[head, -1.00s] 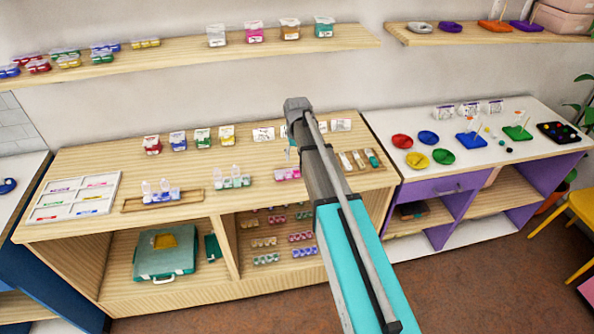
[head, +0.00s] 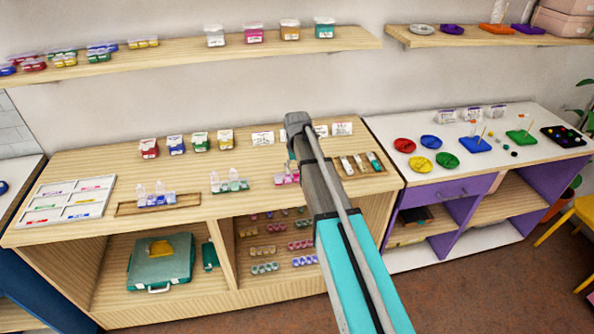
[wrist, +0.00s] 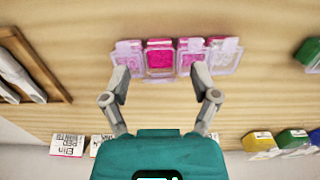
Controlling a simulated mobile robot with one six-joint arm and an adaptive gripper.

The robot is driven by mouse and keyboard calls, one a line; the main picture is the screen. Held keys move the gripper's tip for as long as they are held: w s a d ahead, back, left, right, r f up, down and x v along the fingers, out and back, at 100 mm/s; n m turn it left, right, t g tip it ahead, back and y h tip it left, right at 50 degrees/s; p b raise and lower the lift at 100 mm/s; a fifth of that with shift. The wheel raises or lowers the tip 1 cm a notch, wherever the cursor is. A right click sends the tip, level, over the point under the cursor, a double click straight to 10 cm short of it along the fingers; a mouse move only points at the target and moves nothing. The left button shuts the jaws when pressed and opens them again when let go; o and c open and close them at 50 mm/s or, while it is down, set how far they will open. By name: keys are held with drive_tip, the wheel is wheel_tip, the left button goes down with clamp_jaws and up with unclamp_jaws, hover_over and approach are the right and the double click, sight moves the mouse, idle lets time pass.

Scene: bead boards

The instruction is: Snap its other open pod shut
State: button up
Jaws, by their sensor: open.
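A strip of pink pods (wrist: 160,58) lies on the wooden counter, straight ahead of my fingers in the wrist view. Which lids are fully shut I cannot tell. My gripper (wrist: 160,82) is open and empty, its fingertips apart near the outer pods; contact cannot be told. In the head view the strip (head: 283,180) is partly hidden behind my arm.
A wooden tray with white-lidded strips (wrist: 28,72) lies left in the wrist view; small cards (wrist: 67,144) and coloured boxes (wrist: 262,141) stand near its lower edge. In the head view, other pod strips (head: 230,185) sit left of the pink one. Bare counter surrounds the strip.

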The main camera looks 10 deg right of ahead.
clamp_jaws()
drive_tip(key=shift+s+f+t, duration=0.1)
drive_tip(key=shift+s+t, duration=0.2)
drive_tip(key=shift+t, duration=0.1)
drive_tip(key=shift+t+b, duration=0.3)
drive_tip(key=shift+t, duration=0.1)
unclamp_jaws()
drive_tip(key=shift+w, duration=0.1)
drive_tip(key=shift+w+g, duration=0.2)
drive_tip(key=shift+g, duration=0.2)
